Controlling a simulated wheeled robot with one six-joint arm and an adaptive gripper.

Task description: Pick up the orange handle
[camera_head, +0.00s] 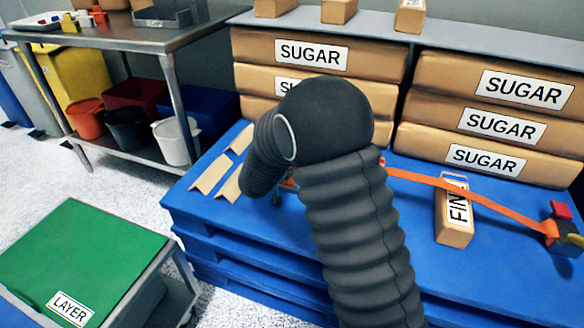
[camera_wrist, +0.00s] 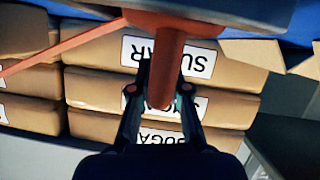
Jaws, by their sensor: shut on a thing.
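The orange handle (camera_wrist: 168,60) is an orange-red bar that runs down from a larger body at the top of the wrist view. My gripper (camera_wrist: 160,92) has its two dark fingers closed on either side of the handle, which is held between them. In the head view my dark ribbed arm hides most of the gripper and the handle. Only a small orange-red bit (camera_head: 289,184) shows beside the arm, above the blue pallet.
Sugar sacks (camera_head: 495,120) are stacked at the back of the blue pallet (camera_head: 400,275). Tan angle pieces (camera_head: 212,174) lie left. A green-topped LAYER table (camera_head: 80,240) stands front left.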

